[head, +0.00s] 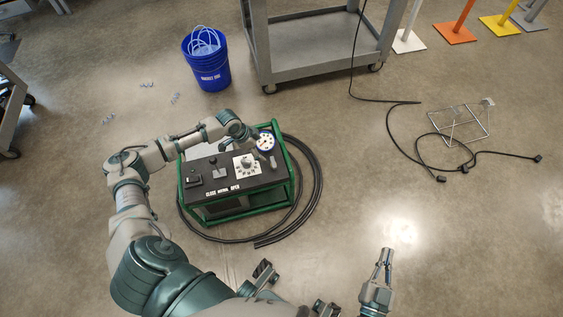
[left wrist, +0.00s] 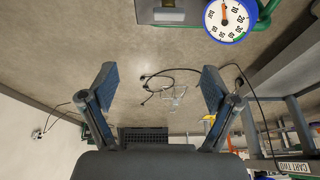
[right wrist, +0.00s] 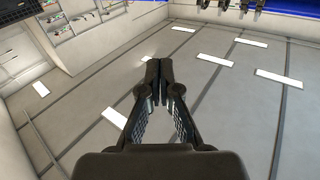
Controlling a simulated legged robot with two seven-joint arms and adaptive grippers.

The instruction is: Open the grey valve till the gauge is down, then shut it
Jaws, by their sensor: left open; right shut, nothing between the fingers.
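The round gauge (head: 265,141) with a white face and blue rim stands at the back right of the green-framed cart (head: 289,188). In the left wrist view the gauge (left wrist: 228,20) is cut by the top edge; its orange needle points up, near the 0 end. A grey knob on a white plate (head: 247,165) sits on the cart's dark top; I cannot tell whether it is the grey valve. My left gripper (left wrist: 158,88) is open and empty, beside the gauge and above the cart. My right gripper (head: 387,254) is shut and empty, over bare floor right of the cart.
A black hose (head: 318,180) loops around the cart. A blue bucket (head: 206,62) and a grey trolley (head: 320,60) stand behind. A wire stand (head: 459,125) and black cable lie at the right. The floor at the front right is clear.

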